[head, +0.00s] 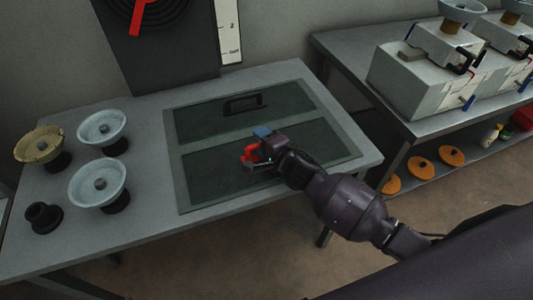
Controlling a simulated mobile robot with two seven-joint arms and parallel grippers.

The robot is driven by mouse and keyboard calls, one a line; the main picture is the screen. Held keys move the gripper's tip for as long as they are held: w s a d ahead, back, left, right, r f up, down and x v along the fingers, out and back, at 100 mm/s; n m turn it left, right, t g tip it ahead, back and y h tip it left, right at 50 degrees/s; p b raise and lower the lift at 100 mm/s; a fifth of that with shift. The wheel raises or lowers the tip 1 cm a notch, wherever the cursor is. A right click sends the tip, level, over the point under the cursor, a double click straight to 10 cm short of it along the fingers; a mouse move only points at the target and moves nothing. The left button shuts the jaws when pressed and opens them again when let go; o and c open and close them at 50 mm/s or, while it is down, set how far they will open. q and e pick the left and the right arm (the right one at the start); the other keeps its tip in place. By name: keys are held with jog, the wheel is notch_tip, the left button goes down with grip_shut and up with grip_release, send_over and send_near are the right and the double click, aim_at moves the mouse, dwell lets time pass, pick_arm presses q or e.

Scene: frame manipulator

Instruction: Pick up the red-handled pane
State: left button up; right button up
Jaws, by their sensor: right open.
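The red-handled pane (225,180) is a dark green panel. It lies flat in the near half of a grey frame (176,165) on the table. Its red handle (249,153) is partly hidden by my right gripper (256,160). My right gripper is open and is right at the handle, reaching in from the right. I cannot tell whether its fingers touch the handle or stand on both sides of it. My left gripper is not in view.
A second dark pane with a black handle (243,104) fills the far half of the frame. Several pale dishes on dark stands, such as this one (98,183), stand at the table's left. A second table (340,45) with white boxes (408,85) is at the right.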

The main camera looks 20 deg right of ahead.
jog(key=shift+c, duration=0.5)
grip_shut()
dwell(0.8)
jog(key=shift+r, duration=0.1)
